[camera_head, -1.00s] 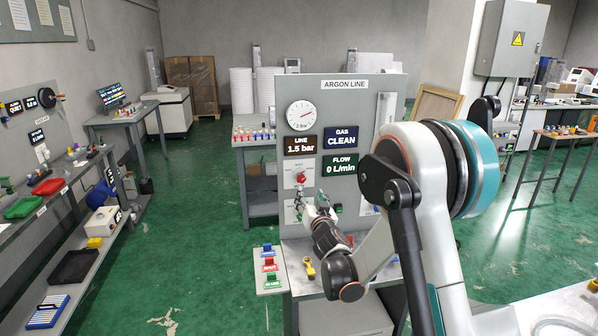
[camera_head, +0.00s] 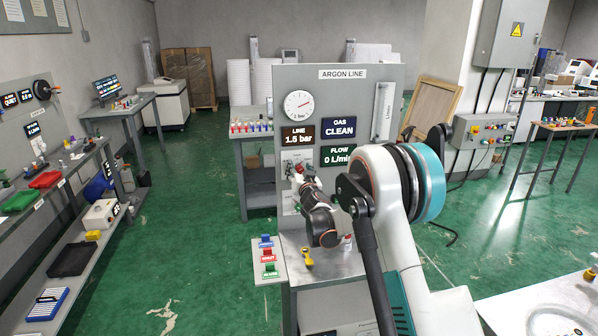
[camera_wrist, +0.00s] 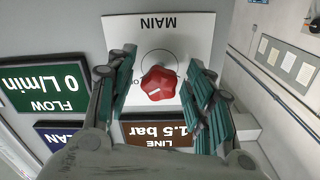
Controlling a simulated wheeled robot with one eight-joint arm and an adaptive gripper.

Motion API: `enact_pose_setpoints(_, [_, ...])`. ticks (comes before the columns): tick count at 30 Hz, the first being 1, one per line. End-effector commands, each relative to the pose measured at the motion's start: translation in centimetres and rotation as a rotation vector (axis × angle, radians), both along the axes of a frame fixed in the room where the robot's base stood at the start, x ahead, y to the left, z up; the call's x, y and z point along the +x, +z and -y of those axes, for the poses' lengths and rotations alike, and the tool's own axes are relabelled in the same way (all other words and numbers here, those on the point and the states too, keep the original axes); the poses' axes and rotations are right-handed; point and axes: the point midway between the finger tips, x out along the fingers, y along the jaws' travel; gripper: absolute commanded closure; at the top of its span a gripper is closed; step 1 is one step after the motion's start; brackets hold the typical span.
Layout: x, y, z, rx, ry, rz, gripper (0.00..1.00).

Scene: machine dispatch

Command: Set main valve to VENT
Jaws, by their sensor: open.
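The main valve is a red knob (camera_wrist: 159,83) on a white plate marked MAIN (camera_wrist: 190,35), seen upside down in the wrist view. A pale mark shows on the knob's lower left side. My gripper (camera_wrist: 162,88) is open, with one green-padded finger on each side of the knob; I cannot tell whether they touch it. In the head view my gripper (camera_head: 297,172) is at the argon line panel (camera_head: 345,78), below the LINE display, and mostly hides the valve. The position labels around the knob are mostly hidden; VENT cannot be read.
The panel's displays read LINE 1.5 bar (camera_head: 299,136), GAS CLEAN (camera_head: 338,128) and FLOW 0 L/min (camera_head: 337,155). A round gauge (camera_head: 299,104) sits above them. A yellow object (camera_head: 307,257) lies on the bench below, and a strip with coloured buttons (camera_head: 268,262) is at its left.

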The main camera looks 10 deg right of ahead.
Motion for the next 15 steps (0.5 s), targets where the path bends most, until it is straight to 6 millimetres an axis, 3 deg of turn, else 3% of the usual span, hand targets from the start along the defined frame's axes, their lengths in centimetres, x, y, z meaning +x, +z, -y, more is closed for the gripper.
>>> enact_pose_setpoints(10, [0.41,0.03,0.00,0.000,0.000,0.000,0.52])
enact_pose_setpoints(15, [0.40,0.03,0.00,0.000,0.000,0.000,0.88])
